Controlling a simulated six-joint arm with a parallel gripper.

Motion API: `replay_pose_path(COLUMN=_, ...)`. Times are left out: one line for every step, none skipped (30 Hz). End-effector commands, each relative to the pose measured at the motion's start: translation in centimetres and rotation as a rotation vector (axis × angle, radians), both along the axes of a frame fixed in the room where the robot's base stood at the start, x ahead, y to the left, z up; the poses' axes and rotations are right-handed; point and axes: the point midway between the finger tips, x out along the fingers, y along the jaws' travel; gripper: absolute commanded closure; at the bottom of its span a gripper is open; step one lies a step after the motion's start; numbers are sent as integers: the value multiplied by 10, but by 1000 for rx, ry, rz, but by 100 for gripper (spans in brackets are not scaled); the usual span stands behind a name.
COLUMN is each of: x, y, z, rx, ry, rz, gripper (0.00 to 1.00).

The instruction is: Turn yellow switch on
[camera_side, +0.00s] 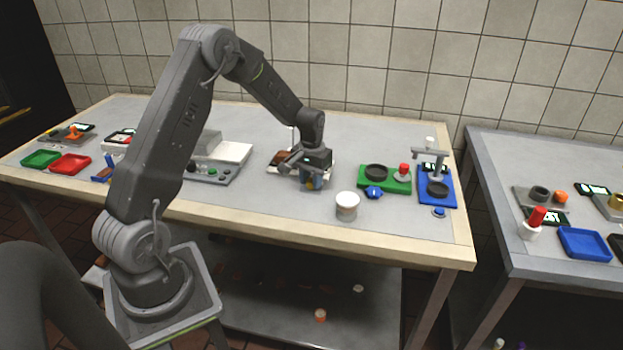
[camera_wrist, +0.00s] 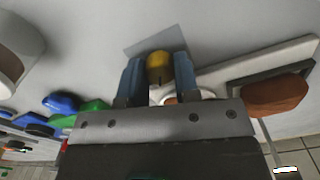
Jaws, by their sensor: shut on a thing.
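The yellow switch (camera_wrist: 159,67) is a small round yellow knob, seen between the blue fingers of my gripper (camera_wrist: 158,75) in the wrist view. My gripper is shut on it, one finger on each side. In the side view my gripper (camera_side: 311,183) points down at the front of a white station near the middle of the table, and a bit of yellow shows between the fingers. The base of the knob is mostly hidden, so I cannot tell how it is turned.
A brown piece (camera_wrist: 275,96) lies on the white station beside my gripper. A white jar (camera_side: 347,207) stands to the right near the table's front edge. Further right are a green station (camera_side: 400,185) with a blue knob (camera_side: 374,193) and a blue station (camera_side: 447,199).

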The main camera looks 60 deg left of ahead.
Motion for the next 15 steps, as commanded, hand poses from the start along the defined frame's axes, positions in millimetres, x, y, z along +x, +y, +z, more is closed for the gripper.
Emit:
replay_pose_path(x=1, y=1, z=1, rx=1, ry=-3, rz=-12, gripper=94)
replay_pose_path(x=1, y=1, z=1, rx=1, ry=-3, rz=-20, gripper=94)
replay_pose_path(x=1, y=1, z=1, rx=1, ry=-4, rz=-30, gripper=94)
replay_pose_path(x=1, y=1, z=1, rx=1, ry=-4, rz=-35, gripper=94)
replay_pose_path(x=1, y=1, z=1, rx=1, ry=-4, rz=-39, gripper=94)
replay_pose_path(x=1, y=1, z=1, rx=1, ry=-4, rz=-44, gripper=94)
replay_pose_path(x=1, y=1, z=1, rx=1, ry=-4, rz=-48, gripper=94)
replay_pose_path(x=1, y=1, z=1, rx=1, ry=-4, rz=-50, gripper=94)
replay_pose_path(x=1, y=1, z=1, rx=2, ry=-4, rz=-53, gripper=94)
replay_pose_path(x=1, y=1, z=1, rx=2, ry=-4, rz=-54, gripper=94)
replay_pose_path(x=1, y=1, z=1, rx=2, ry=-4, rz=-55, gripper=94)
replay_pose_path(x=1, y=1, z=1, rx=2, ry=-4, rz=-56, gripper=94)
replay_pose_path(x=1, y=1, z=1, rx=2, ry=-4, rz=-56, gripper=94)
replay_pose_path(x=1, y=1, z=1, rx=2, ry=-4, rz=-56, gripper=94)
replay_pose_path(x=1, y=1, z=1, rx=2, ry=-4, rz=-56, gripper=94)
